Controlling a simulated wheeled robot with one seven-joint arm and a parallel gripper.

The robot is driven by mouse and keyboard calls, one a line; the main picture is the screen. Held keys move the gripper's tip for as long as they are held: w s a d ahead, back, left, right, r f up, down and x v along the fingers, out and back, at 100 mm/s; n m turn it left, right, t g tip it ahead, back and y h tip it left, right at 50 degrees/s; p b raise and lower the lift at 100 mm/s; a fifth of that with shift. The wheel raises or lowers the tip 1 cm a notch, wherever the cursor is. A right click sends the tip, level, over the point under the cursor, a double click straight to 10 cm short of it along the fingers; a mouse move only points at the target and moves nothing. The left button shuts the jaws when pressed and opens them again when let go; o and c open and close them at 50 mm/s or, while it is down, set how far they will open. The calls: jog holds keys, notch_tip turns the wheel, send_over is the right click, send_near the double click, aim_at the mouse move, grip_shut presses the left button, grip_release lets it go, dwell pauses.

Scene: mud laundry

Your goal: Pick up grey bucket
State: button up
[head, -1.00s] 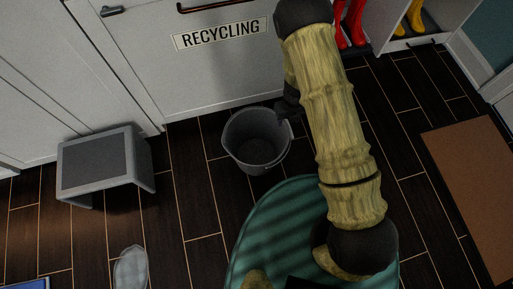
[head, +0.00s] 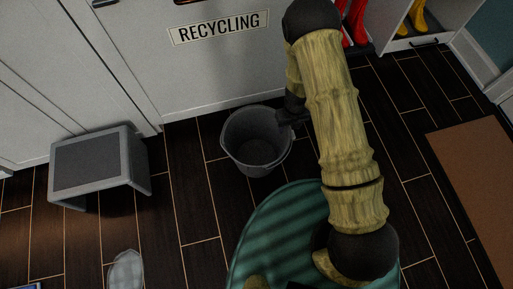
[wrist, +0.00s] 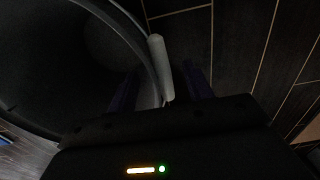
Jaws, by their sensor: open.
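The grey bucket (head: 250,150) stands upright on the dark floor in front of the recycling cabinet in the head view. In the wrist view the bucket (wrist: 60,60) fills the left side, with its rim and a pale handle grip (wrist: 160,68) close ahead. My gripper (head: 287,118) is at the bucket's right rim, partly hidden by my arm. In the wrist view my gripper (wrist: 165,88) is open, with its dark fingers on either side of the rim and handle grip. I cannot tell whether either finger touches them.
A grey step stool (head: 97,165) stands left of the bucket. The recycling cabinet (head: 220,70) is just behind it. Red boots (head: 357,22) and yellow boots (head: 417,17) are in a cubby at upper right. A brown mat (head: 480,190) lies at right.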

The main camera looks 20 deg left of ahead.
jog(key=shift+c, duration=0.4)
grip_shut()
notch_tip(320, 180, up, 28)
jog(key=p, duration=1.6)
